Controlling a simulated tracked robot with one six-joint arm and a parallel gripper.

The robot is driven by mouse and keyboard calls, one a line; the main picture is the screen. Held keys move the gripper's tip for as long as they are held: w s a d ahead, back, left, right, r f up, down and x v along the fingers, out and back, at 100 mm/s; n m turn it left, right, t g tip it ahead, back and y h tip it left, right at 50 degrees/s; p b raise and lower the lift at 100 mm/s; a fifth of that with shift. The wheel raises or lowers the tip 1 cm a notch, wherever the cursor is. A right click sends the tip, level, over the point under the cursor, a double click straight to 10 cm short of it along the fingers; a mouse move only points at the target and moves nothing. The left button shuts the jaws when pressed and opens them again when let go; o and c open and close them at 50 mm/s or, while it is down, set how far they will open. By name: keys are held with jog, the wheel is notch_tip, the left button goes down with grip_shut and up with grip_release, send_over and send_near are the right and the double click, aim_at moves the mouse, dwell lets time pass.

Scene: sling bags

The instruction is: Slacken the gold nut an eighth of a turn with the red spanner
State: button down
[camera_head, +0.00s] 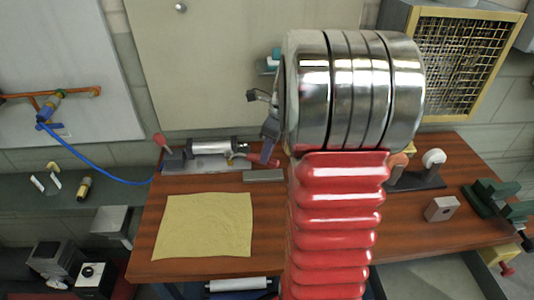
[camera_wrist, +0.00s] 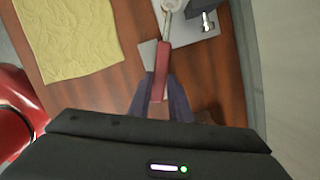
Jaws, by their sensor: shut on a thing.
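The red spanner (camera_wrist: 163,68) runs up the wrist view from between the dark fingers of my gripper (camera_wrist: 159,97). My gripper is shut on its red handle. The spanner's pale ring end (camera_wrist: 172,5) lies over a light metal plate, partly cut off by the top edge. In the head view the red handle (camera_head: 264,163) shows beside my gripper (camera_head: 268,150), pointing left to the silver cylinder fixture (camera_head: 215,147). A small gold-yellow spot (camera_head: 231,159), perhaps the gold nut, shows at the fixture's front. I cannot tell whether the ring sits around it.
A yellow cloth (camera_head: 203,226) lies on the wooden bench (camera_head: 270,228), left of my arm. A small grey block (camera_head: 263,175) lies close to the spanner. A red-knobbed lever (camera_head: 160,140) stands at the fixture's left. A green vise (camera_head: 505,203) is at the far right.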

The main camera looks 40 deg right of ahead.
jog(key=shift+w+d+n+y, duration=0.15)
jog(key=shift+w+d+n, duration=0.35)
jog(key=shift+d+n, duration=0.2)
jog(key=shift+w+d+n+y, duration=0.15)
jog(key=shift+w+d+n, duration=0.4)
jog(key=shift+n, duration=0.25)
jog(key=shift+w+d+g, duration=0.1)
jog(key=shift+d+g, duration=0.2)
jog(key=shift+w+d+n, duration=0.2)
jog(key=shift+d+n, duration=0.1)
jog(key=shift+n, duration=0.2)
jog(key=shift+w+d+r, duration=0.15)
jog(key=shift+w+d, duration=0.05)
jog(key=shift+d, duration=0.05)
dwell(0.5)
